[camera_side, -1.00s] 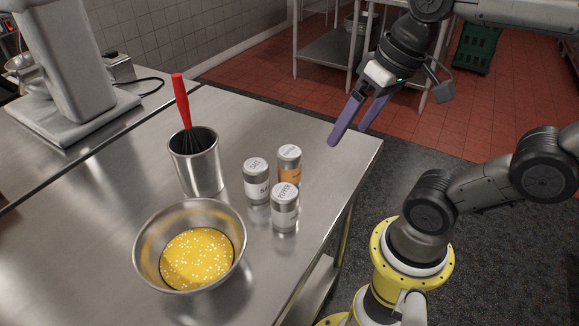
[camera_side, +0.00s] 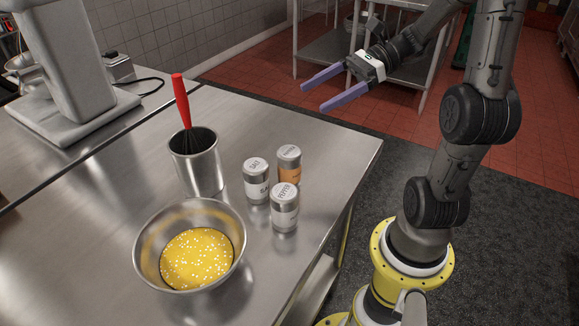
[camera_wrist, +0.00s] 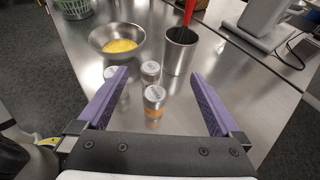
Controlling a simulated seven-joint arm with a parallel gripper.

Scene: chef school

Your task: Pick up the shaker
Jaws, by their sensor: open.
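Three shakers stand upright in a cluster near the counter's right edge. The salt shaker (camera_side: 256,182) is at the left, the pepper shaker (camera_side: 285,209) is nearest the side camera, and a shaker with an orange label (camera_side: 289,166) is at the back. In the wrist view the orange-labelled shaker (camera_wrist: 154,103) is closest, with another shaker (camera_wrist: 150,73) behind it and one (camera_wrist: 113,80) partly hidden by the left finger. My gripper (camera_side: 316,94) is open and empty, above and behind the shakers, apart from all of them. Its purple fingers (camera_wrist: 160,96) spread wide in the wrist view.
A metal bowl of yellow food (camera_side: 143,246) and a metal cup (camera_side: 196,165) holding a red-handled whisk (camera_side: 181,102) stand left of the shakers. A mixer (camera_side: 72,70) is farther left. The counter's far right corner is clear.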

